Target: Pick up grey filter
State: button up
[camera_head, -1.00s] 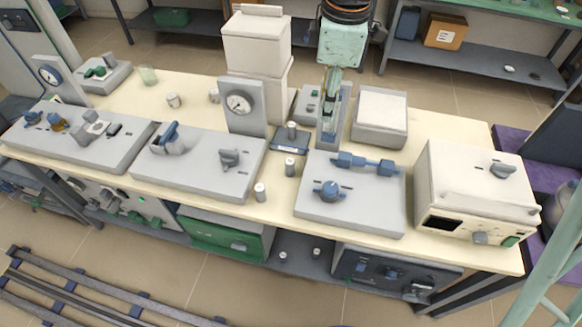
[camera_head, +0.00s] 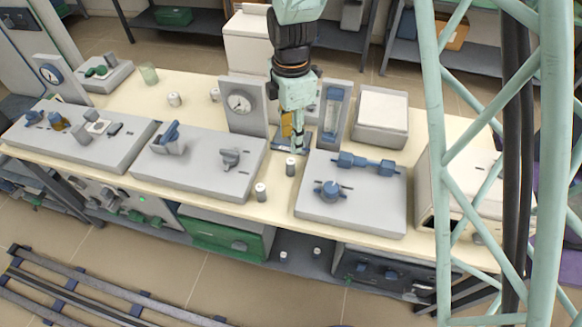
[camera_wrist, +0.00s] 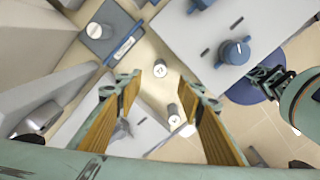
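Two small grey cylinders, which could be the filters, stand on the cream tabletop between the grey panels. One (camera_head: 290,166) is farther back; the other (camera_head: 260,192) is nearer the front edge. In the wrist view, the back one (camera_wrist: 160,69) and the front one (camera_wrist: 173,113) show between and beyond my fingers. I cannot tell which is the grey filter. My gripper (camera_head: 297,150) points down above the bench, near the back cylinder. In the wrist view my gripper (camera_wrist: 163,90) is open and empty, with its yellow-brown pads wide apart.
A panel with a blue knob (camera_head: 350,215) is at right; another grey panel (camera_head: 195,175) is at left. A gauge (camera_head: 240,103) stands behind. A white furnace (camera_head: 470,170) is partly hidden by my green lattice frame.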

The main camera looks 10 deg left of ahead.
aim_at(291, 161)
jog(key=shift+f, duration=0.1)
dwell(0.3)
jog(key=shift+f+b, duration=0.55)
jog(key=shift+f, duration=3.75)
jog(key=shift+f+b, duration=0.45)
jog(key=shift+f, duration=2.15)
jog(key=c, duration=1)
